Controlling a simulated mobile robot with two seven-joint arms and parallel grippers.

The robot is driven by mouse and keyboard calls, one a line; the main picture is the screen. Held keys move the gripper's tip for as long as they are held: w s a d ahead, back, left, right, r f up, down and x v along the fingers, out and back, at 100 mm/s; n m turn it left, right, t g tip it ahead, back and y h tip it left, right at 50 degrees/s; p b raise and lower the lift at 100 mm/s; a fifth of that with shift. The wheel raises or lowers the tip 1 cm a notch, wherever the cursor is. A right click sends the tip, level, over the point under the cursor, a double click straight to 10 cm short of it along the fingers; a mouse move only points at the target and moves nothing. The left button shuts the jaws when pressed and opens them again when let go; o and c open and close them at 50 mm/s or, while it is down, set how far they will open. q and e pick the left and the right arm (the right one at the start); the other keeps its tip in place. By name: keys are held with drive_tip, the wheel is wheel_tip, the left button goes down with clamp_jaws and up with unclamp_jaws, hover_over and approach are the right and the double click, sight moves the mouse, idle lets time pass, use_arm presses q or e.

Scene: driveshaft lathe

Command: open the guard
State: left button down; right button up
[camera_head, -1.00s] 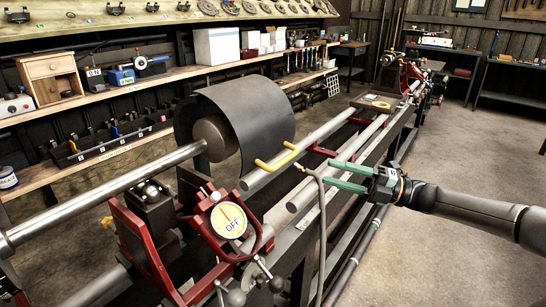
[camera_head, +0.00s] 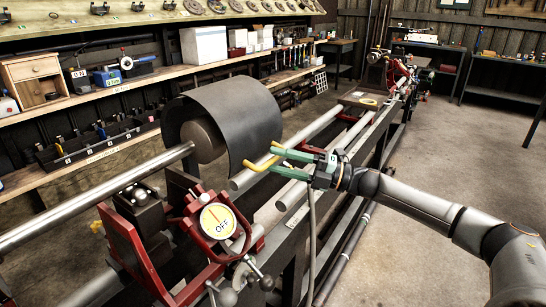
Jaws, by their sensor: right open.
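The guard (camera_head: 236,105) is a dark curved sheet over the chuck and shaft (camera_head: 100,198) of the lathe. My right gripper (camera_head: 277,157), with green fingers, reaches in from the right and is open. My left gripper is not in view.
Steel bed rails (camera_head: 300,185) run back right, below my right arm. A wooden shelf (camera_head: 95,158) with tools lines the back left. The floor at right is clear.

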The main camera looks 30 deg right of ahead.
drive_tip(key=shift+x, duration=0.95)
clamp_jaws()
idle(0.8)
